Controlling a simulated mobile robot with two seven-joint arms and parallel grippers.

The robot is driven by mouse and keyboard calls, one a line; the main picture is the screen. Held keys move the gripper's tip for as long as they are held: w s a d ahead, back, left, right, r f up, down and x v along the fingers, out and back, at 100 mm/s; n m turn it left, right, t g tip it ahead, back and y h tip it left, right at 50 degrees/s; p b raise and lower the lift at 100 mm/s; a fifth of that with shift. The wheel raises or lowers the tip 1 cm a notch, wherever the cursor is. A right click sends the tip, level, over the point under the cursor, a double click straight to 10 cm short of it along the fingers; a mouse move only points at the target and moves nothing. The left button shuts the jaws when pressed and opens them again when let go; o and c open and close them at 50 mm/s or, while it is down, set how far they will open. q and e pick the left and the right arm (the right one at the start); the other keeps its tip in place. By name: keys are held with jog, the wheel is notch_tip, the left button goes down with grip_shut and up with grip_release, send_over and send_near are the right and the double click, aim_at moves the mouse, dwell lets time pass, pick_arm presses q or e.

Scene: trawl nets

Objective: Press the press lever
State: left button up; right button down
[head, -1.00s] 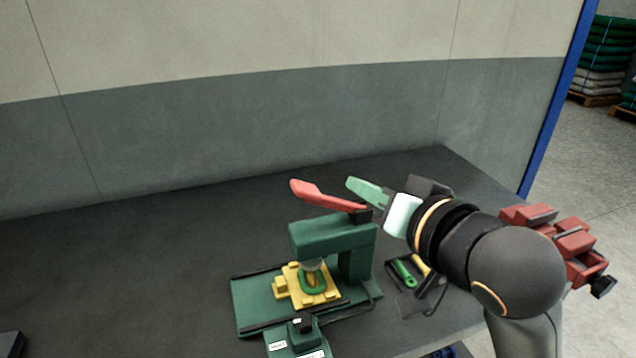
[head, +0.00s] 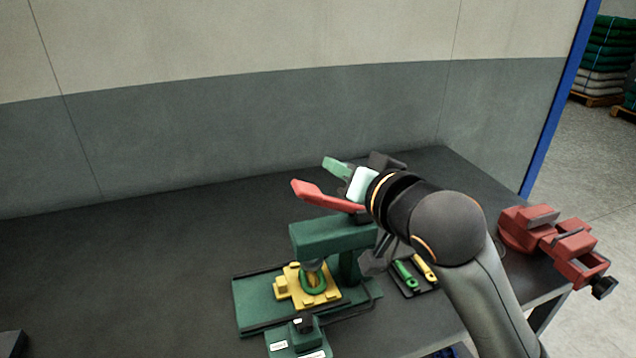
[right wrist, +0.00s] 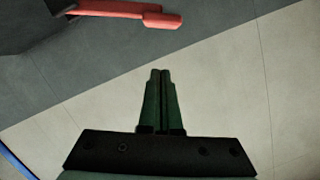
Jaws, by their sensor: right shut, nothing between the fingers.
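The green press (head: 330,236) stands on the dark table with its red lever (head: 322,196) raised and slanting up to the left. The lever also shows at the top of the right wrist view (right wrist: 118,9). A yellow fixture (head: 290,287) with a green ring (head: 313,281) sits under the press head. My right gripper (head: 334,165) is shut and empty, just behind and above the lever, pointing left. Its closed fingers show in the right wrist view (right wrist: 160,100), apart from the lever in that picture. My left gripper is not in view.
A red vise (head: 560,240) is at the table's right edge. A small tray with green and yellow handled tools (head: 406,274) lies right of the press. A grey wall (head: 200,140) rises behind. The table's left side is mostly clear.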

aim_at(334, 201)
jog(key=a+f, duration=0.1)
jog(key=w+a+f, duration=0.2)
jog(key=f, duration=0.1)
jog(key=shift+f, duration=0.1)
jog(key=shift+s, duration=0.1)
dwell(0.4)
